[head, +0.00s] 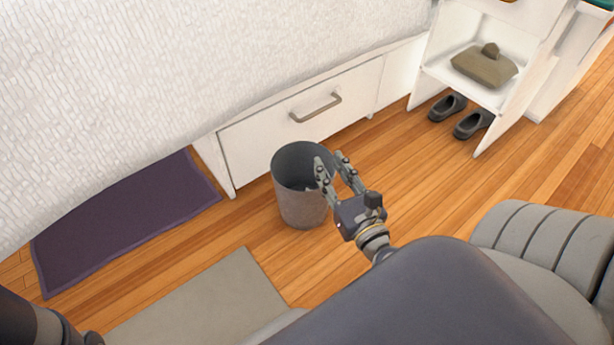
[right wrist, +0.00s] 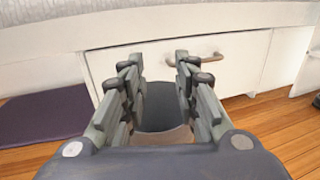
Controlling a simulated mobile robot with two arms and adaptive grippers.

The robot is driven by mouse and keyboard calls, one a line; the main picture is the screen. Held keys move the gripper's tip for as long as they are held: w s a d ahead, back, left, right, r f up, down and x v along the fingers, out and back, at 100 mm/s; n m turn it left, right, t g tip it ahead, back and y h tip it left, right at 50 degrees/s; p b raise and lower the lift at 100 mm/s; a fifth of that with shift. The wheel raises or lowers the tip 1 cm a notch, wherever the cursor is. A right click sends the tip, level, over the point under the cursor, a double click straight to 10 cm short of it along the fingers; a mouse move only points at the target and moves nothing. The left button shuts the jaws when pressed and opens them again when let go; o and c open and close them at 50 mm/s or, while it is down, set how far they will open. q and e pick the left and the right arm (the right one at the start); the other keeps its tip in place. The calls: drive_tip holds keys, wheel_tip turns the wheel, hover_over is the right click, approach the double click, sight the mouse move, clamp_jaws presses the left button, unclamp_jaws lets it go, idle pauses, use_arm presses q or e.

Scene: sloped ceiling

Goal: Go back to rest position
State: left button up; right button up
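My right gripper (head: 331,166) is open and empty in the head view, at the right side of the rim of a grey bin (head: 297,205). In the right wrist view its two fingers (right wrist: 160,62) stand apart, and the bin (right wrist: 160,110) shows between and beyond them. I cannot tell if the fingers touch the bin. Something small and pale lies inside the bin, too small to make out. Part of my left arm shows at the bottom left corner of the head view; the left gripper's fingers are not seen.
A white bed with a drawer (head: 290,118) stands behind the bin. A purple mat (head: 125,220) and a grey mat (head: 200,305) lie on the wooden floor. A white shelf (head: 462,88) at the upper right holds a brown bag (head: 485,68), with dark shoes (head: 472,124) below. Floor right of the bin is clear.

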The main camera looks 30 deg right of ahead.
drive_tip(key=shift+s, duration=0.25)
idle(0.3)
